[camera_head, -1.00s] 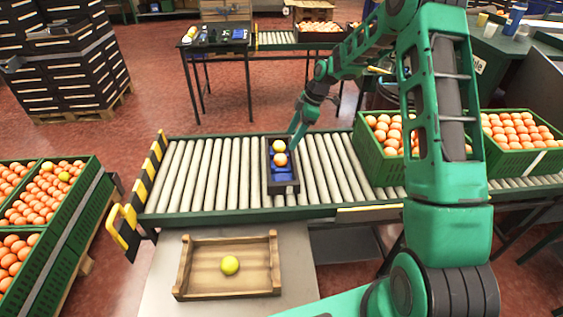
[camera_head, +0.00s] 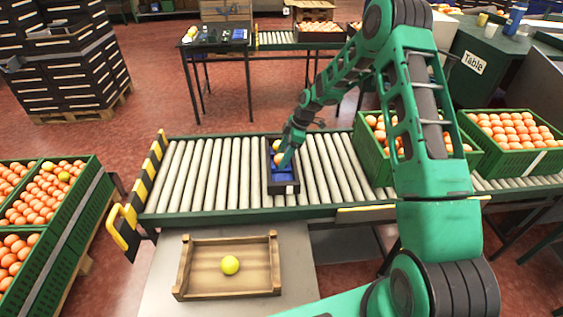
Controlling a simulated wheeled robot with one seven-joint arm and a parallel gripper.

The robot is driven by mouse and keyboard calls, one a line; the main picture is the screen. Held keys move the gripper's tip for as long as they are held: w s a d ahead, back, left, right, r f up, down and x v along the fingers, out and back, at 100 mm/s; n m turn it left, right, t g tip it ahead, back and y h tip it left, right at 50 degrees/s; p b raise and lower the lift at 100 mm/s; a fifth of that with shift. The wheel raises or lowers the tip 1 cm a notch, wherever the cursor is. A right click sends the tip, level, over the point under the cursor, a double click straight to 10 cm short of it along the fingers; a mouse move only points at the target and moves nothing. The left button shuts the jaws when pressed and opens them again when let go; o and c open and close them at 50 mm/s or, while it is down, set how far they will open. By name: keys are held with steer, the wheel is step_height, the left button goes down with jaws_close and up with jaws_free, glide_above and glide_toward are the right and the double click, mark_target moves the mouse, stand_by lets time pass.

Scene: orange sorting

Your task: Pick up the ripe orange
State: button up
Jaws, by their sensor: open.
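The ripe orange (camera_head: 279,159) lies in a small dark tray (camera_head: 284,188) with a blue inside, on the roller conveyor. A paler yellowish fruit (camera_head: 276,145) lies behind it in the same tray, partly hidden by my arm. My gripper (camera_head: 287,160) is over the tray, its tip at the orange and covering part of it. The jaws are open; whether they touch the orange is too small to tell.
A wooden tray (camera_head: 189,262) with a yellow-green fruit (camera_head: 229,265) stands on the table in front of the conveyor. Green crates of oranges (camera_head: 519,165) stand at the right of the conveyor, others (camera_head: 75,222) at the left. The rollers (camera_head: 205,180) left of the dark tray are clear.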

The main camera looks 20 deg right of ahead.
steer(key=c, duration=1.1)
steer(key=shift+r, duration=0.1)
steer(key=shift+c, duration=0.3)
steer(key=shift+r, duration=0.1)
